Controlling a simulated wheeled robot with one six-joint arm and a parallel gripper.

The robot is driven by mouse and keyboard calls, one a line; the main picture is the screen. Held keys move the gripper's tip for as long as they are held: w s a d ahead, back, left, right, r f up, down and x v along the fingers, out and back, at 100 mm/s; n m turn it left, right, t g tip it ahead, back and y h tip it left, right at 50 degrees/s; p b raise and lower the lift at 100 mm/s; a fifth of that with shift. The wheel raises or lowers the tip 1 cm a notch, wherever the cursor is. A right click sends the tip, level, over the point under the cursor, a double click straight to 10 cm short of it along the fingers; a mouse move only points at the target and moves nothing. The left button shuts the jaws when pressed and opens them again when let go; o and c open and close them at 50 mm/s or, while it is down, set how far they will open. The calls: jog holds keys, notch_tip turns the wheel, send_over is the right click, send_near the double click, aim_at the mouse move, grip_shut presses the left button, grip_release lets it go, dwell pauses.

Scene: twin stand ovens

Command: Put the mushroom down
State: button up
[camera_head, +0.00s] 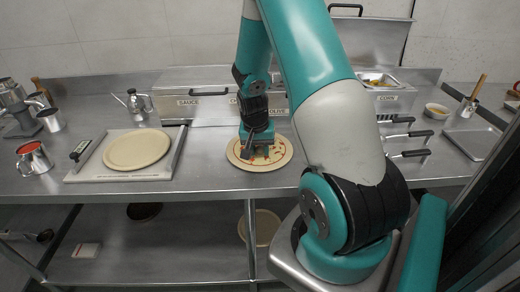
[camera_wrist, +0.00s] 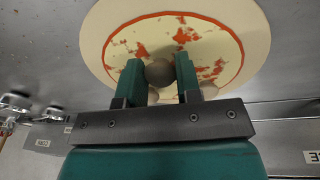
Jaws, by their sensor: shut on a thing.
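My gripper (camera_wrist: 159,78) is shut on the mushroom (camera_wrist: 158,72), a small round grey-brown piece between its two green fingers in the wrist view. The pizza (camera_wrist: 215,40), a pale dough disc with a red sauce ring and red patches, lies just beyond the fingertips. In the head view my gripper (camera_head: 256,151) is over the pizza (camera_head: 277,160) on the steel counter. The mushroom cannot be made out there. Other roundish pieces show behind the fingers in the wrist view. I cannot tell whether the mushroom touches the pizza.
A plain dough disc (camera_head: 137,149) lies on a board at the left. Labelled lidded bins (camera_head: 200,105) stand behind the pizza, with an open corn bin (camera_head: 380,82) to the right. Ladles (camera_head: 405,134), a small bowl (camera_head: 437,110) and a tray (camera_head: 470,143) are at the right.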

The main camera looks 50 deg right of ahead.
jog(key=shift+f, duration=0.4)
